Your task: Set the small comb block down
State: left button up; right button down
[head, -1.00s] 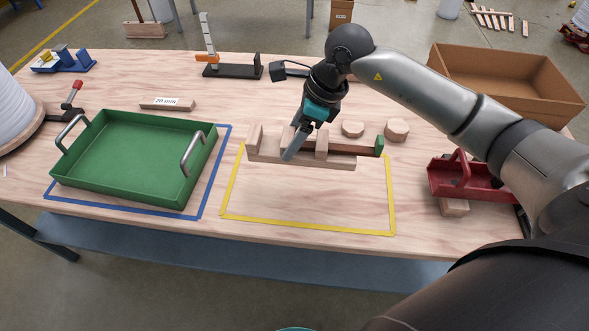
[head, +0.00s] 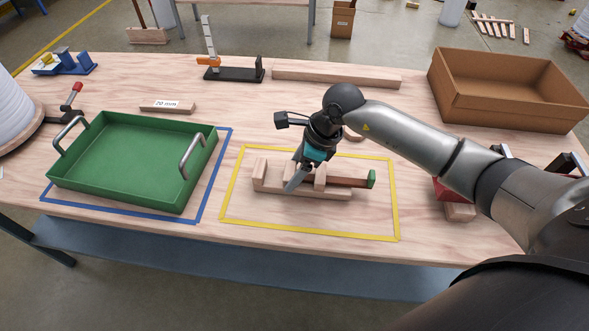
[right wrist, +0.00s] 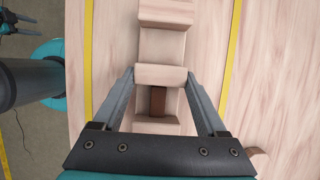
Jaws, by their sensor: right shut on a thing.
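The small comb block (head: 312,192) is pale wood with upright teeth. My right gripper (head: 291,187) is shut on one tooth of the block, which also shows between the fingers in the right wrist view (right wrist: 160,75). I cannot tell whether the block's underside touches the table. A dark brown bar with a green end (head: 350,181) runs along the block and sticks out at its right.
A green tray (head: 130,165) stands in the blue taped rectangle at left. A long wooden bar (head: 335,78) lies at the back, near a cardboard box (head: 510,97). A red holder (head: 440,188) is partly behind my arm. The front strip of the yellow rectangle is clear.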

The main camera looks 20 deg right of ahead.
aim_at(313, 181)
pick_arm(q)
jog(key=shift+f, duration=0.15)
pick_arm(e)
jog(key=shift+f, duration=0.1)
grip_release()
jog(key=shift+r, duration=0.25)
pick_arm(q)
jog(key=shift+g, duration=0.3)
jog(key=s+d+r+p, duration=0.2)
jog(key=shift+s+r, duration=0.15)
jog(key=shift+s, duration=0.15)
pick_arm(e)
jog(key=v, duration=1.1)
jog(key=shift+r, duration=0.4)
pick_arm(q)
jog(key=shift+a, duration=0.1)
pick_arm(e)
jog(key=shift+s+d, duration=0.1)
